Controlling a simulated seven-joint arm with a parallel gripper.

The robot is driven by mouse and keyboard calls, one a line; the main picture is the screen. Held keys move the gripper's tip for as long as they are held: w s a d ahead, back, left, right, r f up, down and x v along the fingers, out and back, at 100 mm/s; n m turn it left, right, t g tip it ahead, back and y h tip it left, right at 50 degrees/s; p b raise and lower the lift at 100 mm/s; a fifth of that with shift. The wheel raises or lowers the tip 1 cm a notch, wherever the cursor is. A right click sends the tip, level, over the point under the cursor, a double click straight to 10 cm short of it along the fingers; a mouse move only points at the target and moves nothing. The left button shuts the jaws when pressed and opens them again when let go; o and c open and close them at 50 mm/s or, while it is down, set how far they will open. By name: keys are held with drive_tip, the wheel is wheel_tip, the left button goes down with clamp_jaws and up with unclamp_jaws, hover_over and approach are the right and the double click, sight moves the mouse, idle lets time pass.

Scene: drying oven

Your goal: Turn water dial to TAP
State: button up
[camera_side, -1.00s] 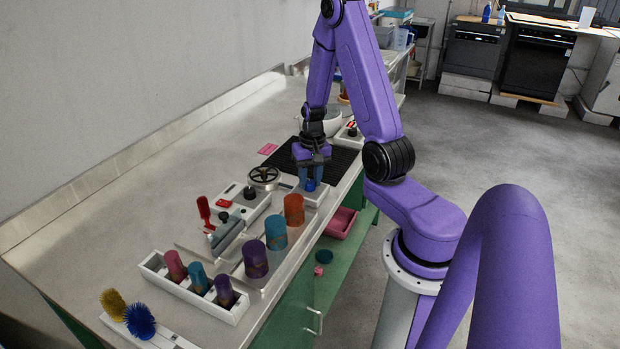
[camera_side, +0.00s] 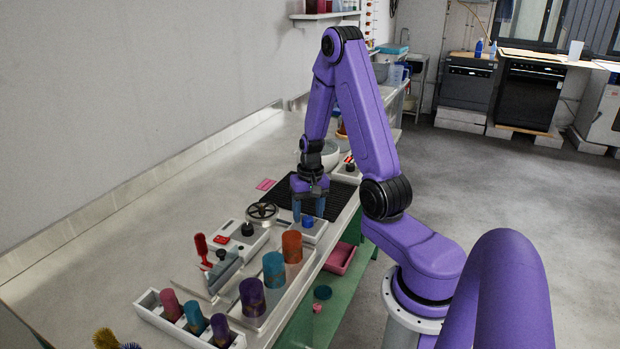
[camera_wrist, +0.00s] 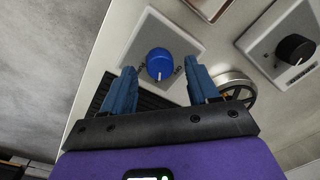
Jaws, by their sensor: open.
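The water dial looks to be the blue round knob (camera_wrist: 160,62) on a pale square plate (camera_wrist: 176,36). In the wrist view its white pointer mark faces the bottom of the picture, toward my gripper. Small dark marks sit on the plate either side of it, too small to read. In the side view the blue knob (camera_side: 307,222) sits near the bench's front edge. My gripper (camera_wrist: 161,72) is open and empty, pointing down. Its two blue fingers appear on either side of the knob, with gaps. In the side view the gripper (camera_side: 309,212) is just above the knob.
A black knob (camera_wrist: 295,49) on another panel and a handwheel (camera_side: 262,212) stand close by. Orange (camera_side: 292,246), teal (camera_side: 274,270) and purple (camera_side: 252,297) cups line the front edge. A black ribbed mat (camera_side: 272,201) lies behind the gripper.

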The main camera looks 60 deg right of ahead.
sight(311, 217)
wheel_tip(311, 217, up, 16)
drive_tip(key=shift+s+d, duration=0.25)
drive_tip(key=shift+s, duration=0.05)
drive_tip(key=shift+r, duration=0.1)
idle(0.3)
drive_tip(key=s+a+n, duration=0.2)
drive_tip(key=a+n, duration=0.8)
drive_tip(key=a, duration=0.8)
drive_tip(key=s+a+n, duration=0.4)
drive_tip(key=s+n, duration=0.1)
drive_tip(key=s, duration=0.2)
drive_tip(key=s+a+f+n, duration=0.1)
drive_tip(key=s+a+n, duration=0.4)
drive_tip(key=s, duration=0.3)
drive_tip(key=shift+s+f+n, duration=0.15)
drive_tip(key=shift+f+n, duration=0.05)
drive_tip(key=shift+n, duration=0.6)
